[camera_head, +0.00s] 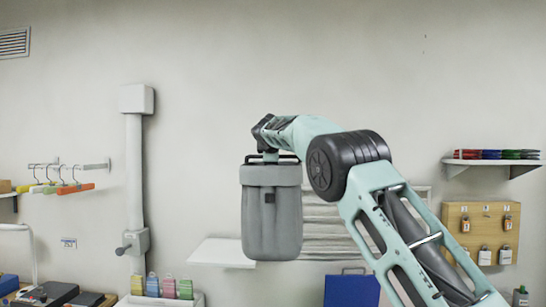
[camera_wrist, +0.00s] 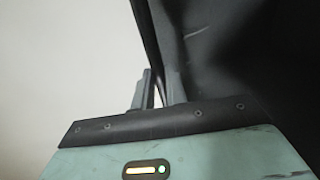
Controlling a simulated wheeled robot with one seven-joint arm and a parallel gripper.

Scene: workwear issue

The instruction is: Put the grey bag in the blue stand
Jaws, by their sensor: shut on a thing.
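The grey bag (camera_head: 272,222) hangs upright in the head view, with a flap, a dark buckle and a dark top handle. My gripper (camera_head: 270,154) is above it, shut on the handle, and holds the bag in the air in front of the wall. In the wrist view my gripper's fingers (camera_wrist: 158,92) are close together beside a large dark surface, probably the bag (camera_wrist: 250,60). A blue panel-like thing (camera_head: 351,290) shows at the bottom edge, below and right of the bag. It may be the blue stand; most of it is out of view.
A white shelf (camera_head: 220,253) juts out just left of the bag's lower part. A grey wall pipe (camera_head: 135,185) is further left. A rail with coloured hangers (camera_head: 65,180) is at far left. A wooden board with padlocks (camera_head: 482,232) and a shelf (camera_head: 495,163) are at right.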

